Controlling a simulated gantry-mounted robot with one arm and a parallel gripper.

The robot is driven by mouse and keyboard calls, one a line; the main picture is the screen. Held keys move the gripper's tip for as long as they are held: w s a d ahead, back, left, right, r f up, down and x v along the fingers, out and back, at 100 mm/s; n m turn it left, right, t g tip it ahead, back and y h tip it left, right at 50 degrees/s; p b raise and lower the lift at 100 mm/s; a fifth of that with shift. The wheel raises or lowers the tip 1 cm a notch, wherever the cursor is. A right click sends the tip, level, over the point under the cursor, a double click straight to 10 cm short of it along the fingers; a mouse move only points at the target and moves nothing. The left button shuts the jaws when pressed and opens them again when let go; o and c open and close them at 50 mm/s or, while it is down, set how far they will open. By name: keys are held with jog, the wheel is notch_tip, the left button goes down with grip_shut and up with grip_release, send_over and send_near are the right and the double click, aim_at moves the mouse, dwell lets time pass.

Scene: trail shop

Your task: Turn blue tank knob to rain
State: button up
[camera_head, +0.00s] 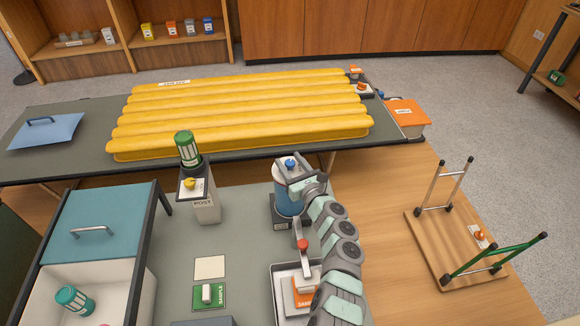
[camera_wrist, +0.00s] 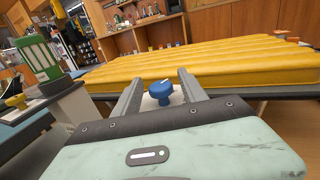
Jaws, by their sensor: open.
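The blue tank (camera_head: 287,197) stands upright on a dark base on the grey table, with a pale top. Its blue knob (camera_head: 290,164) sits on that top and also shows in the wrist view (camera_wrist: 161,91), with a white pointer line on it. My gripper (camera_wrist: 158,84) is open, its two fingers on either side of the knob in the wrist view. In the head view my gripper reaches the tank top from the right. I cannot tell whether the fingers touch the knob. Any markings around the knob are too small to read or hidden.
A post (camera_head: 206,202) with a yellow knob and a green lantern (camera_head: 187,149) stands left of the tank. A yellow air mattress (camera_head: 240,112) lies behind. A tray (camera_head: 284,292) with a red-topped lever is in front. A teal-lidded box (camera_head: 97,222) is at left.

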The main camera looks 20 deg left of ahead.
jog(key=shift+c, duration=0.5)
grip_shut()
